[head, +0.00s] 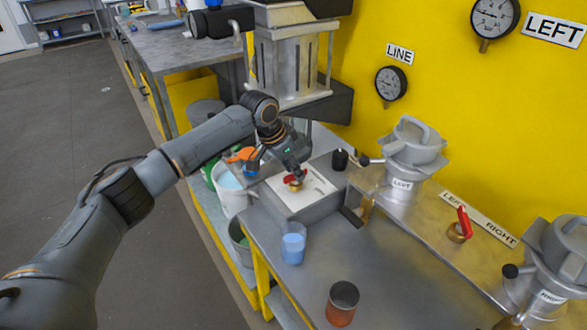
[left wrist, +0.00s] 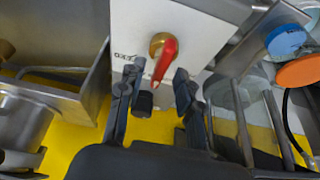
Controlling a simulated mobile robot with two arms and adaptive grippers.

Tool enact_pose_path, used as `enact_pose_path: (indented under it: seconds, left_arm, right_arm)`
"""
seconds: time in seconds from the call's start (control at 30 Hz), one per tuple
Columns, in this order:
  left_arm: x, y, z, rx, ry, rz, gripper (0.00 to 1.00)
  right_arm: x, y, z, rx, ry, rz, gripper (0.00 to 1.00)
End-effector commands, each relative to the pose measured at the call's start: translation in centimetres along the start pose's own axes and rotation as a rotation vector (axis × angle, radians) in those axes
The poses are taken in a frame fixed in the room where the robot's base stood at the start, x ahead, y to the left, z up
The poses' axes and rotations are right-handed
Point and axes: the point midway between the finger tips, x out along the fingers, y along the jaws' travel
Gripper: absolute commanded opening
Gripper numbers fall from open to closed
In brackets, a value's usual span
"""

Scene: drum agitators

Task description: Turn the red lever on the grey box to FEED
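The grey box (head: 312,209) stands on the bench with a white plate (head: 316,192) on top. The red lever (head: 293,178) sits on a brass hub on that plate. In the left wrist view, the red lever (left wrist: 166,60) points from its hub toward my gripper. Small dark lettering (left wrist: 124,58) beside it is too small to read surely. My left gripper (head: 290,165) is just above the lever. In the wrist view its fingers (left wrist: 155,82) are apart, with the handle's end between them; I cannot tell if they touch it. My right gripper is not in view.
A cup of blue liquid (head: 292,243) and a copper cup (head: 342,303) stand on the bench. Another red lever (head: 462,223) is by the LEFT/RIGHT plate (head: 480,219). Grey lidded vessels (head: 410,160) stand right. An orange-capped item (head: 243,154) and buckets (head: 230,190) are left.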

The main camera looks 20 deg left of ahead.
Motion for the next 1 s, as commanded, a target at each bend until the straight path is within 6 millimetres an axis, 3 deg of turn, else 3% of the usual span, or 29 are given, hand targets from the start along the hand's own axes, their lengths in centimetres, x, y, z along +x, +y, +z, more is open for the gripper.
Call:
enact_pose_path:
  seconds: [0.37, 0.57, 1.0]
  left_arm:
    - [0.8, 0.0, 0.0, -0.001, 0.000, -0.001, 0.35]
    - [0.7, 0.0, 0.0, -0.001, 0.000, -0.001, 0.00]
    - [0.6, -0.1, -0.1, 0.043, 0.000, 0.020, 0.00]
  right_arm:
    - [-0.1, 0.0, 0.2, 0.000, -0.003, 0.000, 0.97]
    - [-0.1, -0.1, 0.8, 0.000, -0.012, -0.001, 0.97]
    - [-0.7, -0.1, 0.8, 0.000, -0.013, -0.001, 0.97]
